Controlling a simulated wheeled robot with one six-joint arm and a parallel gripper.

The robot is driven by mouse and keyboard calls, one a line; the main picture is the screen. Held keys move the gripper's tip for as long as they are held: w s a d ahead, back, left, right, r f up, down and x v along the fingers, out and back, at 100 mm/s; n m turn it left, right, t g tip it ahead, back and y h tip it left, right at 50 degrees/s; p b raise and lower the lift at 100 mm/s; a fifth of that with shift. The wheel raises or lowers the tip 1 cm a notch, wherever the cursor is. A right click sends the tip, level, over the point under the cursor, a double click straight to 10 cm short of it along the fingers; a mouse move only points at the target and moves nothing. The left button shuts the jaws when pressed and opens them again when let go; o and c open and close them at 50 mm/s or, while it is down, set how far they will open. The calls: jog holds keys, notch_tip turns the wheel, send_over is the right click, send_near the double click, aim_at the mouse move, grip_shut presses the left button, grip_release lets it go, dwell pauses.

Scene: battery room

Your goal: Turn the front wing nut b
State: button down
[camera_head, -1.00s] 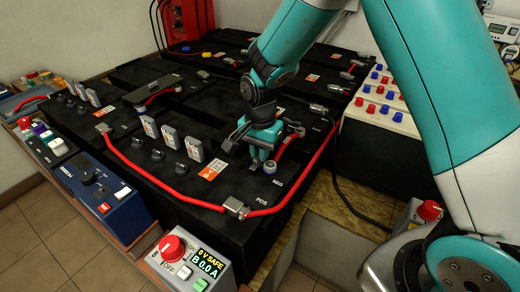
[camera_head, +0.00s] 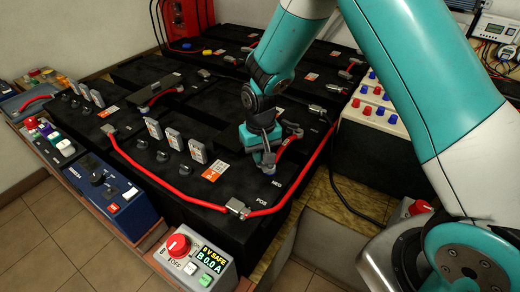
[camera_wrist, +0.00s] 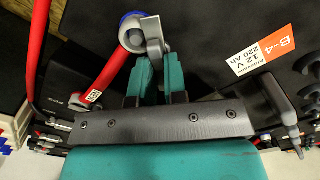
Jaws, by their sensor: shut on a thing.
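The front battery (camera_head: 190,212) is black, with an orange and white B-4 label (camera_wrist: 262,48). Its front post carries a blue ring (camera_wrist: 132,22), near the NEG mark in the head view. The grey wing nut (camera_wrist: 153,27) stands at this post, beside the ring in the wrist view. My gripper (camera_wrist: 156,62) has teal fingers and is shut on the wing nut. In the head view my gripper (camera_head: 266,162) points down at the post and hides most of the nut.
A red cable (camera_wrist: 95,85) leads off from the post. Another red cable (camera_head: 150,183) runs along the battery's front edge to a grey clamp (camera_head: 237,207). Grey breakers (camera_head: 174,138) stand to the left. A control box with a red button (camera_head: 179,246) stands in front.

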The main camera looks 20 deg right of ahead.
jog(key=n+p, duration=0.1)
jog(key=n, duration=0.2)
jog(key=shift+r+n, duration=0.15)
jog(key=shift+n, duration=0.25)
jog(key=shift+n+p, duration=0.45)
jog(key=shift+n, duration=1.25)
jog(key=c, duration=1.2)
grip_release()
jog(key=shift+o, duration=0.2)
notch_tip(320, 180, up, 17)
jog(key=shift+p, duration=0.3)
jog(key=shift+r, duration=0.15)
